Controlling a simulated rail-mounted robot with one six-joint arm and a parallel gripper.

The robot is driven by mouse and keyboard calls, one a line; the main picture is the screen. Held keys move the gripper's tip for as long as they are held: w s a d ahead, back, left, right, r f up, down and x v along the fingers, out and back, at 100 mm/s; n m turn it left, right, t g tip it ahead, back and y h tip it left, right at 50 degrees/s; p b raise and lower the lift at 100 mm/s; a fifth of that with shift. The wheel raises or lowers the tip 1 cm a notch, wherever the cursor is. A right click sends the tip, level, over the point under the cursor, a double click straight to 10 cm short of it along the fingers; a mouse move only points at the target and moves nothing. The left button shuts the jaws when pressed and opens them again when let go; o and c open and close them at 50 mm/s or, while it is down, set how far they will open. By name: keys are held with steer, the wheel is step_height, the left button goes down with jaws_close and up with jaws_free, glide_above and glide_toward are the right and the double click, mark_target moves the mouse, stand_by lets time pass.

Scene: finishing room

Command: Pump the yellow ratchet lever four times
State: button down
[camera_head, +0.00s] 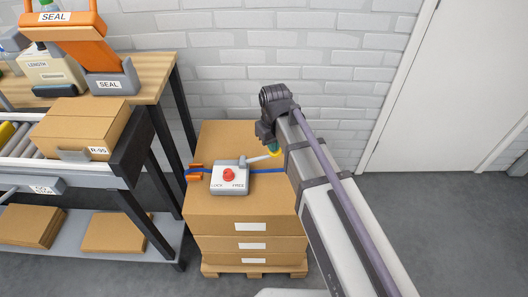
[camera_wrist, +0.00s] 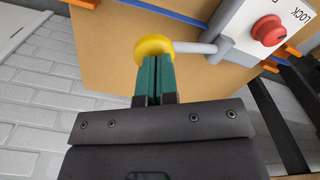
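The ratchet unit (camera_head: 230,185) is a light grey box with a red button (camera_head: 228,175), on top of a stack of cartons. Its pale lever rod (camera_head: 257,159) points right in the head view and ends in a yellow knob (camera_wrist: 152,44). In the wrist view the rod (camera_wrist: 195,47) runs from the knob to the unit. My gripper (camera_wrist: 155,58) has green fingers lying side by side, shut with only a thin dark line between them. The fingertips overlap the knob's lower edge; I cannot tell whether they touch it. In the head view my arm partly hides knob and gripper.
A blue strap (camera_head: 265,171) with orange corner pieces crosses the carton stack (camera_head: 215,210), which stands on a pallet. At left is a bench with a roller conveyor, a carton (camera_head: 75,128) and an orange sealing tool (camera_head: 75,43). A brick wall stands close behind.

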steer(key=shift+d+f+b, duration=0.3)
steer(key=shift+f+b, duration=0.2)
steer(key=shift+f, duration=0.1)
stand_by(0.3)
steer(key=shift+d+f+b, duration=0.25)
steer(key=shift+f+b, duration=0.2)
steer(key=shift+b, duration=0.1)
